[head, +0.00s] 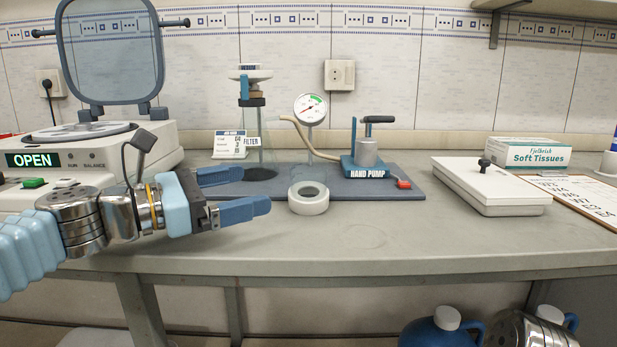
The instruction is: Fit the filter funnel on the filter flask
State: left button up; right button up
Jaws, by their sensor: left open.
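A pale, wide-topped piece that looks like the filter funnel (250,74) stands upright at the back left of the bench, with a brown stopper-like part under it. I cannot make out clearly whether this clear part is the filter flask or a stand. My left gripper (247,190) is open and empty, in front of and below the funnel, its blue fingers pointing right. My right gripper is not in view.
The front bench is clear.

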aim_at(291, 179)
pick_arm(q)
jog(key=x, duration=0.8)
jog(key=shift+w+d, duration=0.1)
jog(key=shift+w, duration=0.15)
jog(key=x, duration=0.5)
jog(key=shift+w+d+f, duration=0.15)
jog(key=shift+d+f, duration=0.1)
jog(key=shift+d, duration=0.05)
jog(key=c, duration=1.2)
jog(key=shift+o, duration=0.2)
jog(key=shift+r, duration=0.15)
